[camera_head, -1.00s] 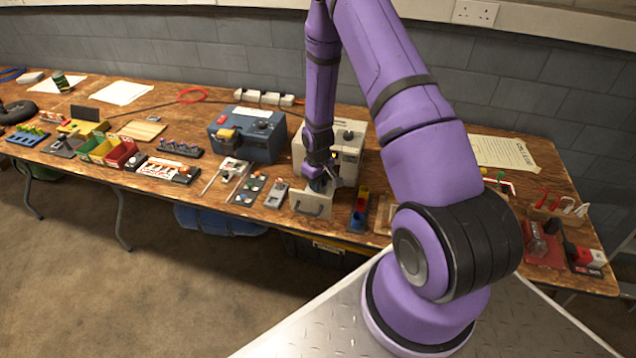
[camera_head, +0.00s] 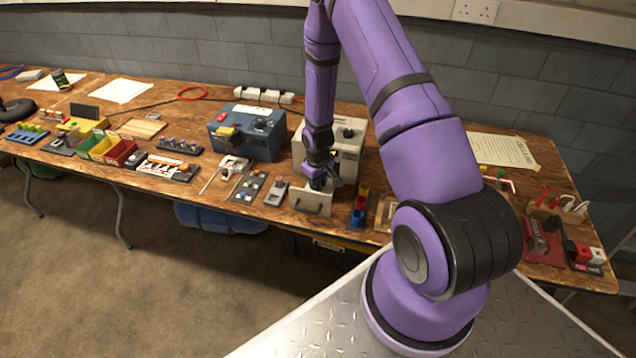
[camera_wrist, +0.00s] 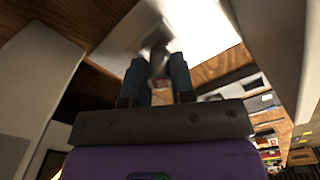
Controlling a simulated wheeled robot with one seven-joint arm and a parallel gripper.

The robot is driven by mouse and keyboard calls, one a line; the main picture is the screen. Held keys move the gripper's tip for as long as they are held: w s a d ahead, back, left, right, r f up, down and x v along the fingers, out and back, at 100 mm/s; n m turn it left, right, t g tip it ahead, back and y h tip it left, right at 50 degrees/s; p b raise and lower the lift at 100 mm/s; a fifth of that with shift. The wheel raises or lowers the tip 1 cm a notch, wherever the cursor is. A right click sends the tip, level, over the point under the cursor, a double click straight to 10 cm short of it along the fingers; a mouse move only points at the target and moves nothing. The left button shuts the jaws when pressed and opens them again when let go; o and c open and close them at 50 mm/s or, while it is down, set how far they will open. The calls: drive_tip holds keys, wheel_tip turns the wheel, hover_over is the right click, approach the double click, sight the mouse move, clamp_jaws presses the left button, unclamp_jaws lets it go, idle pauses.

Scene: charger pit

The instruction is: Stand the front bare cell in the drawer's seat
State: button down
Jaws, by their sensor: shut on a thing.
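My gripper (camera_head: 319,186) hangs over the pulled-out drawer (camera_head: 311,202) of the pale box, just behind the drawer's handled front. In the wrist view, its two dark blue fingers (camera_wrist: 158,82) are shut on a blurred grey, rounded thing, which I take to be the cell (camera_wrist: 158,62). The pale surface beyond the fingertips appears to be part of the drawer (camera_wrist: 135,32). The seat is hidden behind my gripper and the drawer front. I cannot tell whether the cell touches the drawer or how upright it is.
The pale box (camera_head: 348,137) with a dark knob stands close behind my gripper. A blue box (camera_head: 262,142) is to its left. Small trays (camera_head: 275,192) lie left of the drawer, and a red, yellow and blue bin strip (camera_head: 359,205) lies right.

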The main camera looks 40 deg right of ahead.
drive_tip(key=shift+f, duration=0.3)
idle(0.5)
drive_tip(key=c, duration=0.9)
unclamp_jaws()
drive_tip(key=shift+r, duration=0.1)
drive_tip(key=shift+r, duration=3.4)
drive_tip(key=shift+r, duration=0.1)
